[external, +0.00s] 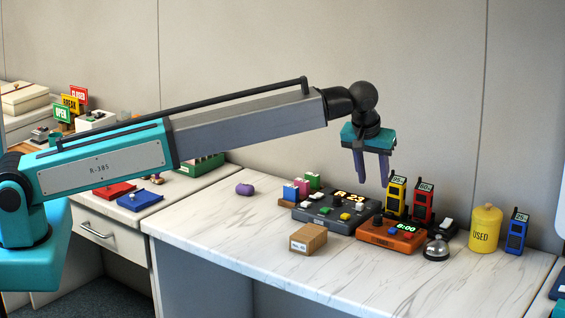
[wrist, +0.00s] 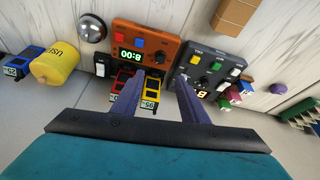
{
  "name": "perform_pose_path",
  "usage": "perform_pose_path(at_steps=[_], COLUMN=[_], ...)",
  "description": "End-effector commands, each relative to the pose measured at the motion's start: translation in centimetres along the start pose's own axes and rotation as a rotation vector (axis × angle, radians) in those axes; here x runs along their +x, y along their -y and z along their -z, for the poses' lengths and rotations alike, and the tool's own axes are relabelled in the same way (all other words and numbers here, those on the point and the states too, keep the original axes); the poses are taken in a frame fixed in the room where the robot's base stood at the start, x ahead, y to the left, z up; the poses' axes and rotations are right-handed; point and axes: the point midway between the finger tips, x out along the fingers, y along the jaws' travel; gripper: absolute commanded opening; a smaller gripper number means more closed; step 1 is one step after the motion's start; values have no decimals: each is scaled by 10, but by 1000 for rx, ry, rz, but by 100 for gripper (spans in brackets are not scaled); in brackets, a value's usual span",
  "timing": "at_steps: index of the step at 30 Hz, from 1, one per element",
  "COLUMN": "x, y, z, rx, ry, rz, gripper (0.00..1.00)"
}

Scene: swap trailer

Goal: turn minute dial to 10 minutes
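An orange timer box (external: 377,236) with a lit green display stands on the marble counter. In the wrist view the orange box (wrist: 145,40) shows upside down, with red and blue buttons and a dark round dial (wrist: 159,57) beside the display, which seems to read 8:00. Which dial is for minutes cannot be read. A grey control box (external: 320,219) with an amber display, coloured buttons and dark knobs stands left of it. My gripper (external: 372,182) is open and empty, pointing down above the back of the boxes. Its purple fingers (wrist: 162,78) are apart, touching nothing visible.
Yellow and red handheld radios (external: 396,196) stand close behind the orange box. A silver bell (external: 436,248), yellow canister (external: 485,230) and blue radio (external: 516,232) stand to the right. A cardboard box (external: 308,240) sits in front left. The counter front is clear.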

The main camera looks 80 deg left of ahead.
Motion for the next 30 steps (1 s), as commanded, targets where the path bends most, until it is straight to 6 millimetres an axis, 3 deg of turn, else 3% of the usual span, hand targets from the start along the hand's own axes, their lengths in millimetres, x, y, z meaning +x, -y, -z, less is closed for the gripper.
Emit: perform_pose_path(at_steps=[8,30], x=[19,116], y=[0,0], z=[0,1], rx=[0,1], ry=[2,1], rz=[2,1], gripper=[40,40])
